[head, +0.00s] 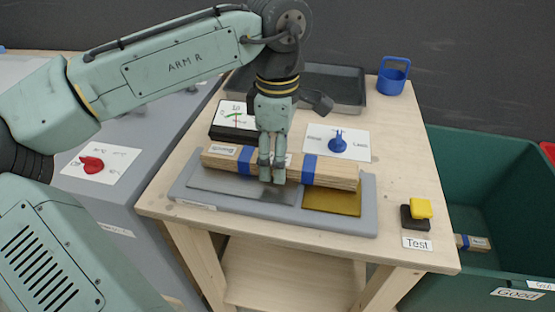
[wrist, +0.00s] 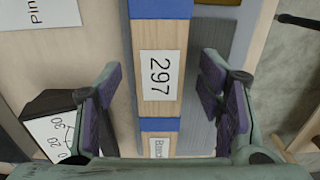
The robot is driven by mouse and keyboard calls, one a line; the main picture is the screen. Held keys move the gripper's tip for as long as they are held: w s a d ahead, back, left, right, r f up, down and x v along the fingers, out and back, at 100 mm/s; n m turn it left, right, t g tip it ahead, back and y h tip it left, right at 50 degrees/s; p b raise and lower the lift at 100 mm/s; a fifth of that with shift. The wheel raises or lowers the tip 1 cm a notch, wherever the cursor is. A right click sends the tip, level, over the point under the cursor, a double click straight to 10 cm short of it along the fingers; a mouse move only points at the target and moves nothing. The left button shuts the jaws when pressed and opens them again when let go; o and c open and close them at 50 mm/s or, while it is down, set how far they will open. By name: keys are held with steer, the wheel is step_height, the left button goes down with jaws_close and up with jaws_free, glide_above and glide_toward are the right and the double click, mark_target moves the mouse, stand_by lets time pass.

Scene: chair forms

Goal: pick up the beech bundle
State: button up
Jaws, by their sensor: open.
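The beech bundle (head: 228,162), light wood strips bound with blue bands, lies across a grey base with plates on the table. In the wrist view, the beech bundle (wrist: 159,112) runs upright through the middle, with a white label reading 297 and a second label partly cut off. My gripper (head: 272,174) points down over the bundle's middle. In the wrist view, the fingers of my gripper (wrist: 164,105) stand apart on either side of the bundle, with gaps visible on both sides. Whether the tips reach below its top is unclear.
The grey base (head: 190,203) carries a brass-coloured plate (head: 332,201). A dial gauge (head: 234,120) and a card with a blue knob (head: 337,143) stand behind. A green crate (head: 480,165) at right holds another banded bundle (head: 472,242). Yellow and black blocks (head: 420,209) sit near the table's right edge.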

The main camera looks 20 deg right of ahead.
steer(key=shift+f, duration=0.6)
steer(key=shift+c, duration=0.6)
jaws_close()
